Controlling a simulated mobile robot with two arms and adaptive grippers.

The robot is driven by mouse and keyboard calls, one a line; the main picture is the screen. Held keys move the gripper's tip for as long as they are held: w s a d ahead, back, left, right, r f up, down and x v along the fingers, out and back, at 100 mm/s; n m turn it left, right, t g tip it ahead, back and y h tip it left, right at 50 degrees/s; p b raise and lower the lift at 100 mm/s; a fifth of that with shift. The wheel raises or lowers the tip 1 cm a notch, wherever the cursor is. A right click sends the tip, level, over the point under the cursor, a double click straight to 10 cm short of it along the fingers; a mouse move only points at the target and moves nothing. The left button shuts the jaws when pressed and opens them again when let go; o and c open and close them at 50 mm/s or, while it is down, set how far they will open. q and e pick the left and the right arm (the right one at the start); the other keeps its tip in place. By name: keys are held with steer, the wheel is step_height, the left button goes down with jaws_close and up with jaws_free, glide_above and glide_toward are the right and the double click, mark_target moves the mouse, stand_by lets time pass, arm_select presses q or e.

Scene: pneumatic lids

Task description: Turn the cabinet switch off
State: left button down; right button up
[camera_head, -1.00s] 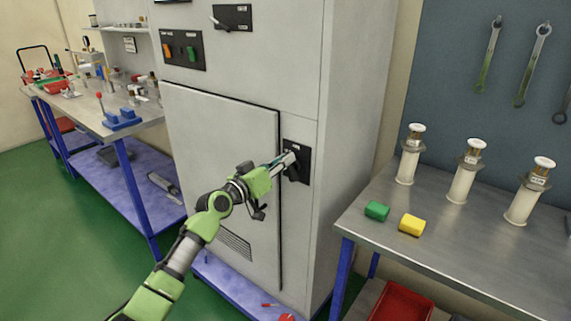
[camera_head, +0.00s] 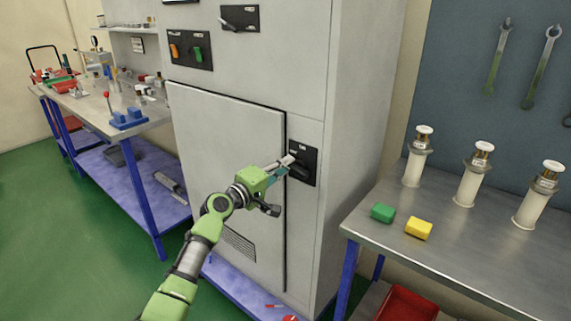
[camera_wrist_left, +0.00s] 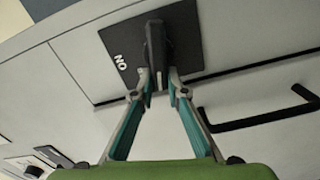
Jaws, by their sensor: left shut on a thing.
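The cabinet switch (camera_head: 303,172) is a dark lever on a black plate on the front of the tall grey cabinet (camera_head: 330,60), to the right of its door. My left gripper (camera_head: 291,161) reaches it from the lower left. In the left wrist view my left gripper (camera_wrist_left: 158,82) is shut on the near end of the dark lever (camera_wrist_left: 155,45). The word ON shows on the plate beside the lever. The lever's exact angle is hard to tell in the head view. My right gripper is out of view.
A steel table (camera_head: 450,238) on the right holds white cylinders (camera_head: 473,175), a green block (camera_head: 383,213) and a yellow block (camera_head: 418,228). The cabinet door (camera_head: 235,150) has a handle bar on its right edge. Another bench (camera_head: 90,102) stands at left.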

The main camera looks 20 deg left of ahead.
arm_select(q)
steer(key=shift+d+f+n, duration=0.15)
steer(key=shift+f+n, duration=0.45)
steer(key=shift+n, duration=0.6)
steer(key=shift+s+f, duration=0.1)
steer(key=c, duration=2)
jaws_free()
steer(key=shift+r, duration=0.2)
steer(key=v, duration=1.2)
steer(key=shift+r, duration=0.1)
